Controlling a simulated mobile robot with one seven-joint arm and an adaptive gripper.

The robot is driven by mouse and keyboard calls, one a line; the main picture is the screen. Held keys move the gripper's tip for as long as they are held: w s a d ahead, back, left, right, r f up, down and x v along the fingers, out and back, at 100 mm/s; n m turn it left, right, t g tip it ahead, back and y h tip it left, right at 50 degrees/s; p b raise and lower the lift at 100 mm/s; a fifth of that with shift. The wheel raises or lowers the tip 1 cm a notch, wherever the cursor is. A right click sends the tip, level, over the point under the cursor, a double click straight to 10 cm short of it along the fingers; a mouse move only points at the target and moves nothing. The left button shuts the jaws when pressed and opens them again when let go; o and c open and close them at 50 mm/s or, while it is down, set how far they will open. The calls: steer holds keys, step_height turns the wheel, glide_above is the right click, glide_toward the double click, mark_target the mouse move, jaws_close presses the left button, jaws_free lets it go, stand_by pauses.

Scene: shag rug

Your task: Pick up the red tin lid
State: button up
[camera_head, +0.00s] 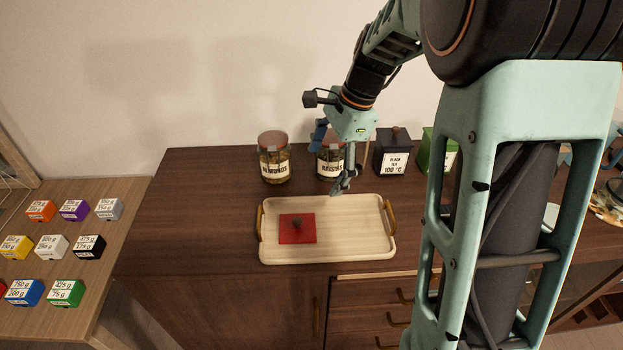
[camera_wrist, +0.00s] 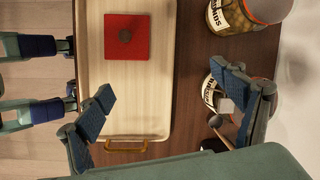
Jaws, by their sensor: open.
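The red tin lid (camera_head: 297,228) is a flat red square with a small dark knob. It lies on the left half of a pale wooden tray (camera_head: 350,251) with brass-coloured handles. In the wrist view the lid (camera_wrist: 127,38) shows at the top, on the tray (camera_wrist: 160,90). My gripper (camera_head: 343,184) is above the tray's back edge, to the right of and behind the lid, apart from it. In the wrist view my gripper (camera_wrist: 178,103) has its two blue-padded fingers spread wide with nothing between them.
Behind the tray stand an almonds jar (camera_head: 273,162), a raisins jar (camera_head: 328,163), partly hidden by my gripper, a black tea tin (camera_head: 393,152) and a green tin (camera_head: 438,140). The dark cabinet top (camera_head: 195,210) is clear at left. Several coloured boxes sit on a side table (camera_head: 118,235).

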steer(key=g+y, duration=0.1)
steer(key=g, duration=0.1)
glide_toward(298, 220)
steer(key=shift+m, duration=0.3)
steer(key=x, duration=0.4)
steer(key=shift+s+d+f, duration=0.15)
steer(key=shift+d, duration=0.05)
steer(key=shift+w+x, duration=0.1)
steer(key=shift+x, duration=1.35)
steer(key=shift+w+x, duration=0.15)
steer(key=shift+x, duration=1.3)
steer(key=shift+a, duration=0.2)
steer(key=shift+c, duration=0.5)
steer(key=c, duration=1.1)
